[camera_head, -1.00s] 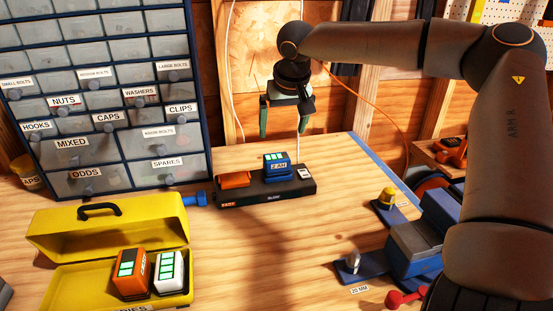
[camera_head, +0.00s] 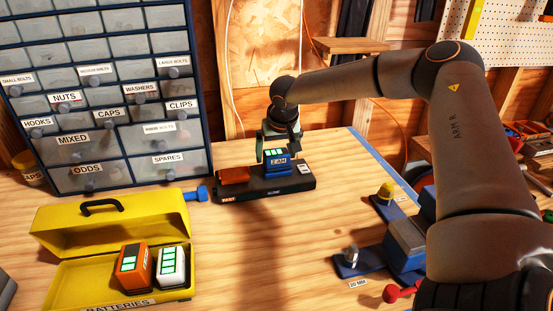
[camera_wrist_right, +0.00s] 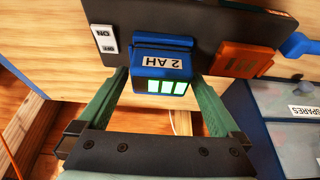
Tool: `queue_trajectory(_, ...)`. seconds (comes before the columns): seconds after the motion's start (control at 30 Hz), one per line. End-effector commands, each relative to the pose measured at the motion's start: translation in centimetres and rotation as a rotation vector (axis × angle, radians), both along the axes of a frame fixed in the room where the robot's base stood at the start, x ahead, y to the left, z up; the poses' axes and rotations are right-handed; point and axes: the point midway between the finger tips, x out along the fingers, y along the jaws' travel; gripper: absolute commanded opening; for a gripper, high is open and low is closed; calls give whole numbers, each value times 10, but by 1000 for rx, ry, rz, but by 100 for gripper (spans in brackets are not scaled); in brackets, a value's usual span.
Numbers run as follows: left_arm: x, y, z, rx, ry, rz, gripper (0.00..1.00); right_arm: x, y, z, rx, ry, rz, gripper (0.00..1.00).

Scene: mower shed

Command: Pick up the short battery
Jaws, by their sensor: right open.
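A blue battery (camera_head: 277,163) marked 2 AH, with lit green bars, sits on the black charger (camera_head: 262,191). It also shows in the wrist view (camera_wrist_right: 161,66) with its label upside down. My right gripper (camera_wrist_right: 161,84) is open, its green fingers on either side of the battery's near part in that view. I cannot tell whether they touch it. Two other batteries, one orange (camera_head: 133,266) and one white (camera_head: 170,267), stand in the yellow box (camera_head: 62,279). My left gripper is not in view.
An orange block (camera_head: 234,174) sits at the charger's left end, and a white on/off switch (camera_head: 304,168) at its right. A drawer cabinet (camera_head: 105,110) stands behind at the left. Blue fixtures (camera_head: 405,245) stand at the right.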

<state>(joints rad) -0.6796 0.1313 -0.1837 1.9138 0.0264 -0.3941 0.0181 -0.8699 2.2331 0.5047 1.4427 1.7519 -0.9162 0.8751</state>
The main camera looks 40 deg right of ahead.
Motion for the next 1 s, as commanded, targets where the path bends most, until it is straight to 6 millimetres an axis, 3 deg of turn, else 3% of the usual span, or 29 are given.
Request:
queue_trajectory(0.2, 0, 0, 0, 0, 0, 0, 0, 1, 0, 0, 0, -1, 1, 100)
queue_trajectory(0.9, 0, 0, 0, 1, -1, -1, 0, 0, 0, 0, 0, -1, 0, 21)
queue_trajectory(1.0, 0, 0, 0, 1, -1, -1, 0, 1, 0, 1, 1, -3, 1, 16)
